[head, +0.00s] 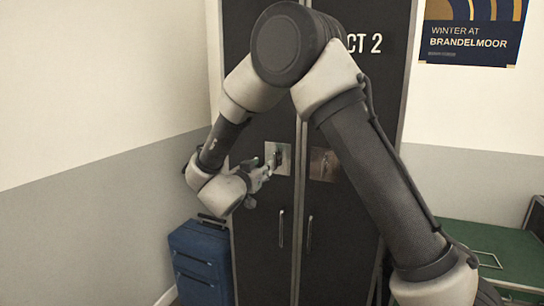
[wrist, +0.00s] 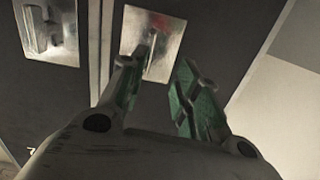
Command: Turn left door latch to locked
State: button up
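The left door latch is a dark lever (wrist: 150,43) on a metal plate; a red mark shows on the plate. The plate (head: 284,154) is also seen in the head view, where the lever is partly behind my gripper. My gripper (head: 266,169) is in front of that plate, close to it. In the wrist view my gripper (wrist: 158,78) has its two green-padded fingers apart, with nothing held between them. The lever shows just beyond the fingertips, nearer the left finger; whether they touch is unclear. The wrist picture appears turned over, with the left door on its right.
The right door's latch plate (head: 324,164) is beside it, across the door seam; it also shows in the wrist view (wrist: 65,42). Two vertical handles (head: 281,229) are lower down. A blue case (head: 197,258) stands at lower left. A green-topped surface (head: 500,240) is at right.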

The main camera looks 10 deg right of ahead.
aim_at(274, 157)
jog(key=shift+h, duration=0.6)
jog(key=x, duration=0.2)
jog(key=r+x, duration=0.1)
jog(key=x, duration=0.2)
jog(key=d+x, duration=0.1)
jog(key=x, duration=0.1)
jog(key=shift+s+d+r, duration=0.1)
jog(key=shift+d+r, duration=0.1)
jog(key=shift+d, duration=0.05)
grip_shut()
